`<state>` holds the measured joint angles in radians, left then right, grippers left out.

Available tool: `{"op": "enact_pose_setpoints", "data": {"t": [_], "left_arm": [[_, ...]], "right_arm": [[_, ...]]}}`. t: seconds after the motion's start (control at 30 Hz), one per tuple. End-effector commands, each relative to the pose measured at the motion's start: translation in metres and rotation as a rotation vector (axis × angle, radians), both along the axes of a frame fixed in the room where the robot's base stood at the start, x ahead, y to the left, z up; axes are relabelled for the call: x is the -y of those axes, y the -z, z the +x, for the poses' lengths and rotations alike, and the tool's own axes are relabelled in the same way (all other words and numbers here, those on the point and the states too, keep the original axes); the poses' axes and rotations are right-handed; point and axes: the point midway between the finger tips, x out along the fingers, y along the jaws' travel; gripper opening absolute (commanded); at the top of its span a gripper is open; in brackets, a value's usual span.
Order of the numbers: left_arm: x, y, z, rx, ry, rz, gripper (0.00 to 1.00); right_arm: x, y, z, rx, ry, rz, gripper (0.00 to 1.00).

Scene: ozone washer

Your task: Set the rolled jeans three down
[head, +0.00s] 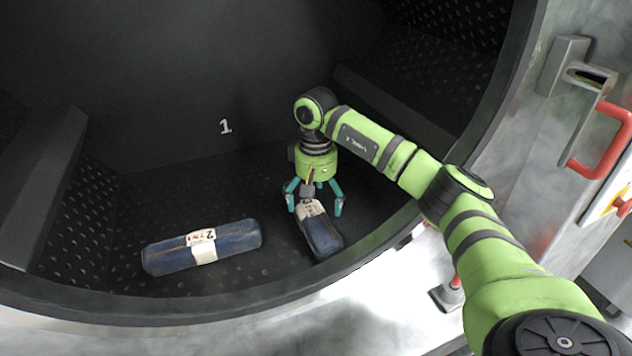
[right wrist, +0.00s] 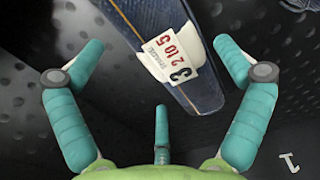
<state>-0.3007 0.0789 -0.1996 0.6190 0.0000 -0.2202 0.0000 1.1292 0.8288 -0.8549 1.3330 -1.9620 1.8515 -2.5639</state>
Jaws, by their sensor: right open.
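The rolled jeans three (head: 322,237), a dark blue roll with a white paper band, lie on the perforated drum floor, right of centre. In the right wrist view the roll (right wrist: 207,92) shows a label with a 3 and "2105". My right gripper (head: 314,210) has three teal fingers. It is open, pointing down over the roll's far, labelled end. In the right wrist view the fingers (right wrist: 161,62) are spread apart around the roll, with gaps visible on both sides. My left gripper is not in view.
A second blue roll (head: 165,260), labelled 2, lies to the left, apart from the first. A raised rib (head: 45,180) stands at the left and another (head: 395,110) at the right. The drum's front rim (head: 150,308) curves below. A red door handle (head: 610,140) is outside right.

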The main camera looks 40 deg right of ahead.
Motion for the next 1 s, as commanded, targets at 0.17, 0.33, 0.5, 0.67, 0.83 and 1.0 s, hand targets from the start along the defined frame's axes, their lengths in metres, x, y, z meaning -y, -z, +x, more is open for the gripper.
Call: {"op": "enact_pose_setpoints", "data": {"t": [0.17, 0.33, 0.5, 0.67, 0.83, 1.0], "left_arm": [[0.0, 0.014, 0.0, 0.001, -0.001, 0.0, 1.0], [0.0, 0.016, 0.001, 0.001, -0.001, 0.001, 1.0], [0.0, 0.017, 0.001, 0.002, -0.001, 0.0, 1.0], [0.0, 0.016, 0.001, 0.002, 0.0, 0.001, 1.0], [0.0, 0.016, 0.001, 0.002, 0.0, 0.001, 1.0], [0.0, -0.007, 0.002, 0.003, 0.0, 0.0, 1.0]], "right_arm": [[0.0, -0.039, 0.001, 0.005, 0.0, -0.001, 1.0], [0.0, -0.066, 0.0, 0.002, 0.0, -0.001, 1.0], [0.0, -0.077, 0.0, 0.0, 0.0, 0.0, 1.0], [0.0, -0.079, 0.0, -0.001, -0.001, -0.001, 1.0], [0.0, -0.079, 0.0, -0.001, -0.001, -0.001, 1.0], [0.0, -0.102, 0.0, 0.0, -0.001, 0.0, 1.0]]}}
